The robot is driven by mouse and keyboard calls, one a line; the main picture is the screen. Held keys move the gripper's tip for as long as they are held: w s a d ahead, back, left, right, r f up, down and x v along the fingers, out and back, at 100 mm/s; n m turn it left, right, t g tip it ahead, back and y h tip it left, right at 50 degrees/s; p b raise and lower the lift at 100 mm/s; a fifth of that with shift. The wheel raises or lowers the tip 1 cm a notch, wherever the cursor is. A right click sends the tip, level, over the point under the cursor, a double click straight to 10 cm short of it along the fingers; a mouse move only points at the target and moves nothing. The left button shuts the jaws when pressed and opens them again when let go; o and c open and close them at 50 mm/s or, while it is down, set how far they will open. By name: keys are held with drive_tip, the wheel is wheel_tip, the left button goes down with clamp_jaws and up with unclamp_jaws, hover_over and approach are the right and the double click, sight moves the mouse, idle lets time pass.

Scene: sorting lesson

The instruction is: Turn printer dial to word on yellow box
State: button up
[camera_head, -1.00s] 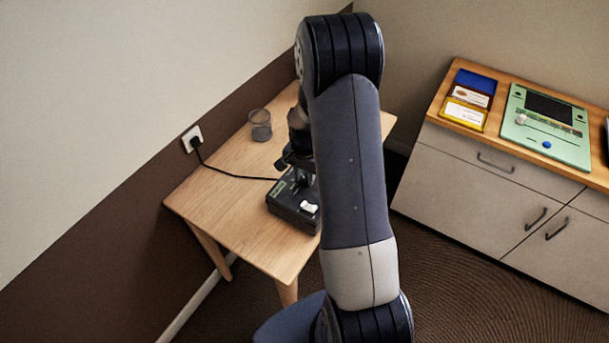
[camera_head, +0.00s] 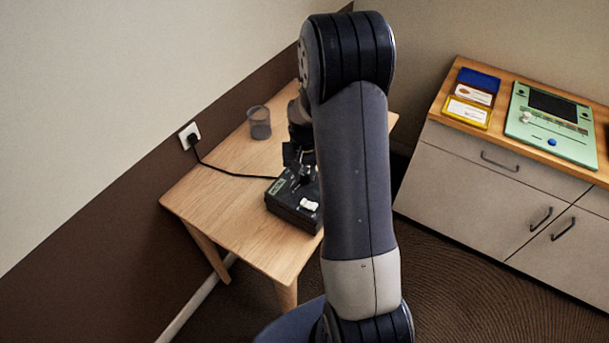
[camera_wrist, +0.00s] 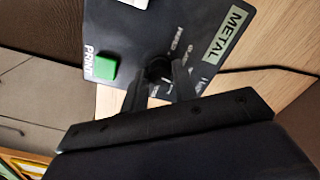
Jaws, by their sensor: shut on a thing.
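The black label printer (camera_head: 290,212) sits on the small wooden table. In the wrist view, the printer (camera_wrist: 205,28) has a light display strip reading METAL, a green button marked PRINT (camera_wrist: 105,67) and words printed around a round black dial (camera_wrist: 157,66). My gripper (camera_wrist: 160,80) is shut on the dial, with a finger on either side; its fingers partly hide the dial and some words. In the head view my gripper (camera_head: 303,178) is over the printer, partly behind my arm. The yellow box (camera_head: 467,112) on the cabinet bears a white card; its word is too small to read.
A red-brown box (camera_head: 474,95) and a blue box (camera_head: 479,79) lie behind the yellow one. A green panel (camera_head: 545,145) with a dark screen is beside them. A grey mesh cup (camera_head: 259,123) stands at the table's back. A black cord runs to the wall socket.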

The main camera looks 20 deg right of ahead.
sight(304, 176)
drive_tip(key=shift+n+b, duration=0.3)
drive_tip(key=shift+n, duration=0.5)
drive_tip(key=o, duration=1)
wheel_tip(304, 176, up, 11)
drive_tip(key=shift+f+b, duration=0.1)
drive_tip(key=shift+b, duration=0.4)
wheel_tip(304, 176, down, 11)
drive_tip(key=shift+r+p, duration=0.1)
drive_tip(key=shift+p, duration=0.45)
